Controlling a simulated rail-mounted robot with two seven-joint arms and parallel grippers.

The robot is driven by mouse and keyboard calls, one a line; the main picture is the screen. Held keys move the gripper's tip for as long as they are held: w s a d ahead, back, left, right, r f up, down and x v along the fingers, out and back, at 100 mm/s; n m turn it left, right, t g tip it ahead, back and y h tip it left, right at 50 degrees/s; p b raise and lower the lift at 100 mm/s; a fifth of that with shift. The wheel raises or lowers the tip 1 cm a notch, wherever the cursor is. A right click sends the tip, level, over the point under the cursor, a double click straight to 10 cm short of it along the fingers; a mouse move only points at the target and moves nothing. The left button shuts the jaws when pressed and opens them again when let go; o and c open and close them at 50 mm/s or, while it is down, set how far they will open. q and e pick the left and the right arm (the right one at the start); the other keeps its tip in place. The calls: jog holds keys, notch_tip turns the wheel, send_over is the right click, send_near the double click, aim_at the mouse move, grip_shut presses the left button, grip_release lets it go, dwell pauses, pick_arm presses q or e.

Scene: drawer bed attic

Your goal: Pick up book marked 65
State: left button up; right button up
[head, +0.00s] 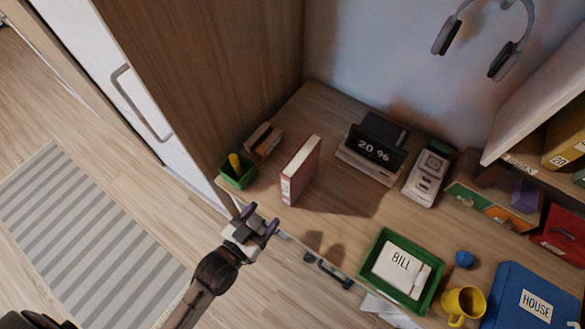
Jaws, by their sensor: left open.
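A dark red book (302,170) stands upright on the wooden desk, in the left part of its top. Its spine carries a pale label, too small to read, so I cannot confirm the number 65. My left gripper (258,222) is open and empty at the desk's front edge, below and left of the book and apart from it. Its purple-tipped fingers point up toward the desk. My right gripper is not in view.
A green pot (238,174) and a small brown item (263,141) stand left of the book. A display reading 20 % (374,150) stands right of it. A green tray (372,254) with a BILL paper, a yellow mug (463,303) and a blue HOUSE binder (520,293) are farther right.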

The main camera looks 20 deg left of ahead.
aim_at(285, 184)
pick_arm(q)
jog(key=shift+t, duration=0.3)
jog(key=x, duration=0.6)
jog(key=r+b+x, duration=0.1)
jog(key=x, duration=0.2)
jog(key=b+x, duration=0.1)
jog(key=x, duration=0.3)
jog(key=shift+w, duration=0.45)
grip_shut()
